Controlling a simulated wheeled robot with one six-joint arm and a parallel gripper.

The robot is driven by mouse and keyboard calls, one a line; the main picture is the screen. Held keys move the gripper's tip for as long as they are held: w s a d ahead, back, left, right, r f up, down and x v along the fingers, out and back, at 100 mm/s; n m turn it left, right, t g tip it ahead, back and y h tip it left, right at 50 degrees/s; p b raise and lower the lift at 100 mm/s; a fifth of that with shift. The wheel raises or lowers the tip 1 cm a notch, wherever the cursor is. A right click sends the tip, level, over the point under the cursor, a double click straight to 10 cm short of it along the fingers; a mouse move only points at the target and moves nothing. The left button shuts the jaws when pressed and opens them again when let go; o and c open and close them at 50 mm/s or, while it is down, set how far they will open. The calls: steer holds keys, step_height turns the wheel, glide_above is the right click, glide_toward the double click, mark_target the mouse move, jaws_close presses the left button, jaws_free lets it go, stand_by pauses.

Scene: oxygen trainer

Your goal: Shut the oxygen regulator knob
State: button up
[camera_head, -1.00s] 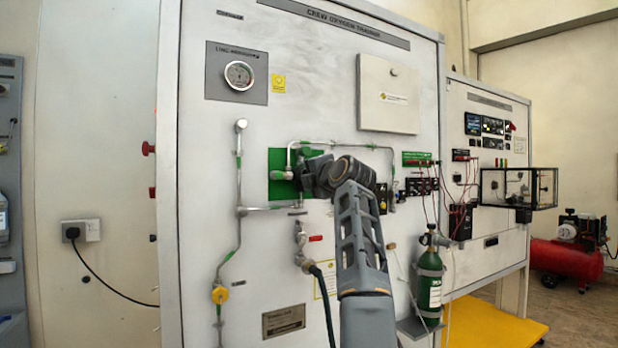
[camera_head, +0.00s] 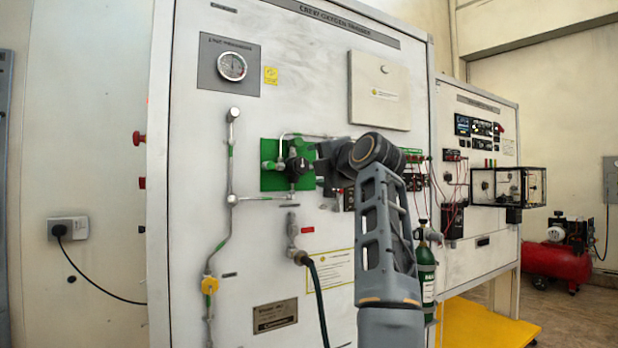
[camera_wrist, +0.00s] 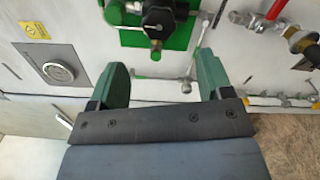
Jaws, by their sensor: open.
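The regulator knob (camera_head: 296,166) is black and sits on a green plate (camera_head: 269,180) on the trainer's front panel. In the wrist view the black knob (camera_wrist: 158,17) is at the top centre, partly cut off by the frame edge, with the green plate (camera_wrist: 180,38) around it. My gripper (camera_wrist: 163,76) is open and empty, its two green-dark fingers apart. The knob lies beyond the fingertips and not between them. In the head view my gripper is mostly hidden by my arm, just right of the knob.
Pipes (camera_head: 230,150) run beside the plate, with a yellow-handled valve (camera_head: 209,285) lower left. A hose fitting (camera_head: 293,235) is below the knob. A gauge (camera_head: 232,66) is up left, a cover box (camera_head: 379,91) up right. A green oxygen cylinder (camera_head: 425,268) stands right.

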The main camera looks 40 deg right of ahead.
steer(key=s, duration=0.3)
steer(key=s+b, duration=0.1)
steer(key=shift+s+a, duration=0.3)
steer(key=shift+w, duration=0.1)
